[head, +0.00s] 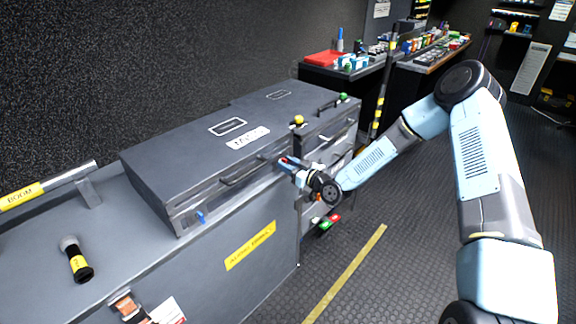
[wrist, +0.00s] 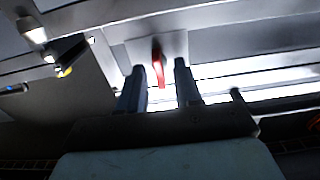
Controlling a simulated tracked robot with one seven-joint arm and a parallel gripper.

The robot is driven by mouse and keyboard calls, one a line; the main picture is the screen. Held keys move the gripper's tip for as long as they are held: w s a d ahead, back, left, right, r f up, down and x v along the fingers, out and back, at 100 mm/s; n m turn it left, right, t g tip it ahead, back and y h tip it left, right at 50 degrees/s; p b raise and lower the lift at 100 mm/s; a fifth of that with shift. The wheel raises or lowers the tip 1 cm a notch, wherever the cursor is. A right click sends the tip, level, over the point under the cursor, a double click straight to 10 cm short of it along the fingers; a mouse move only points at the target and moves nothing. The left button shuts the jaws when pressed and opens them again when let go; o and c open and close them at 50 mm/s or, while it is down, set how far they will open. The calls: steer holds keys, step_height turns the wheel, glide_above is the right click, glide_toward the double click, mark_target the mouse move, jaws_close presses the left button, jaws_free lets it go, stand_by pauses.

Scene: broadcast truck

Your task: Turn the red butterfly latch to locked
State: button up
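The red butterfly latch (wrist: 157,66) sits on a pale metal plate on the case front in the wrist view. In the head view only a small bit of red (head: 284,159) shows at my fingertips, so its exact angle is hard to read there. My gripper (head: 290,164) is at the front of the dark grey case (head: 195,150), near its lid seam. In the wrist view the two fingers of my gripper (wrist: 160,72) stand apart, one on each side of the latch, with a gap on both sides. Whether the latch is deep between them I cannot tell.
A blue latch (head: 201,217) is on the case's left front. A handle (head: 242,172) juts out between. Yellow (head: 298,120) and green (head: 343,97) knobs stand to the right. A black and yellow microphone-like item (head: 76,259) lies at left. The floor right of the case is open.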

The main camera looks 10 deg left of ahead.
jaws_close()
steer(key=shift+d+m, duration=0.1)
steer(key=shift+m, duration=0.3)
steer(key=shift+w+d+f+m, duration=0.1)
steer(key=shift+f+m, duration=0.05)
steer(key=shift+m, duration=2.7)
steer(key=shift+w+d+f+m, duration=0.1)
steer(key=shift+f+m, duration=0.05)
steer(key=shift+m, duration=2.75)
steer(key=shift+w+f+m, duration=0.1)
steer(key=shift+f+m, duration=0.05)
steer(key=shift+m, duration=2.7)
